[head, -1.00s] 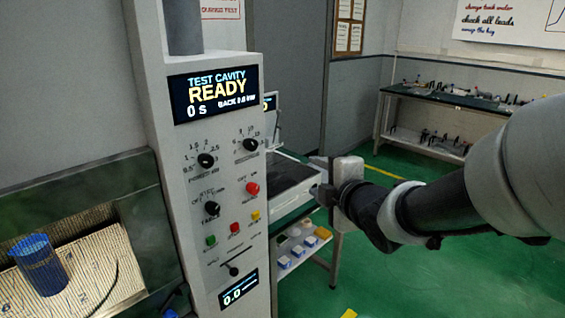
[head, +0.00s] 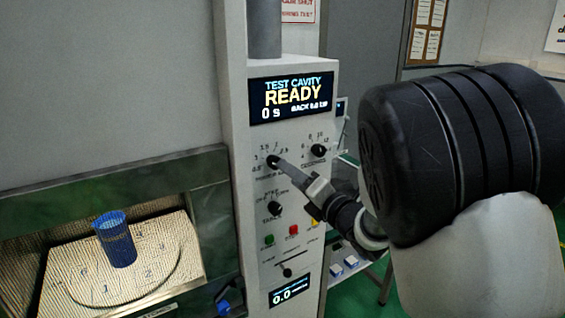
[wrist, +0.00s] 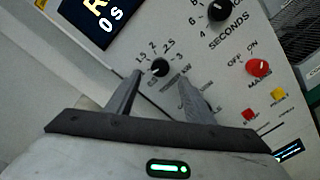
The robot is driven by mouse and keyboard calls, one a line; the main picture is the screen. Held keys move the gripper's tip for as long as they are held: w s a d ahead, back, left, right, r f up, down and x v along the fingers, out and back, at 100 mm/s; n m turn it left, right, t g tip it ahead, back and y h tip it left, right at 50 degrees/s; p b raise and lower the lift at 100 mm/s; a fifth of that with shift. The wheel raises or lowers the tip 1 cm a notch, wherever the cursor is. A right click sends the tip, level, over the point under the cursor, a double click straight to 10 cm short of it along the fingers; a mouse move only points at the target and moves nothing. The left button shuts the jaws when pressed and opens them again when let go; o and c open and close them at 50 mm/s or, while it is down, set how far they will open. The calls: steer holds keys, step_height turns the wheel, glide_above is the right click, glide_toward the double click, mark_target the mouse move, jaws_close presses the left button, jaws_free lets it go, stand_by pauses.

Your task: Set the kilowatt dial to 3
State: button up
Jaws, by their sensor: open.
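The kilowatt dial (head: 273,161) is a small black round knob at the upper left of the grey control panel, with printed numbers around it. In the wrist view the dial (wrist: 160,67) shows 1.5, 2, 2.5 and 3 along its upper arc. I cannot tell where its pointer stands. My gripper (head: 283,167) reaches the dial from the right and hides part of its label. In the wrist view my gripper (wrist: 160,80) is open, with one finger on each side just below the dial. I cannot tell whether either finger touches it.
A red mains knob (wrist: 257,68) is close by in the wrist view. The display (head: 291,98) reads READY, 0 s. A blue cup (head: 115,240) stands in the cavity at left.

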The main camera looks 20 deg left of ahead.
mark_target(274, 162)
steer(key=p+x, duration=0.1)
steer(key=x, duration=0.6)
steer(key=shift+w, duration=0.1)
steer(key=c, duration=1)
steer(key=shift+c, duration=0.2)
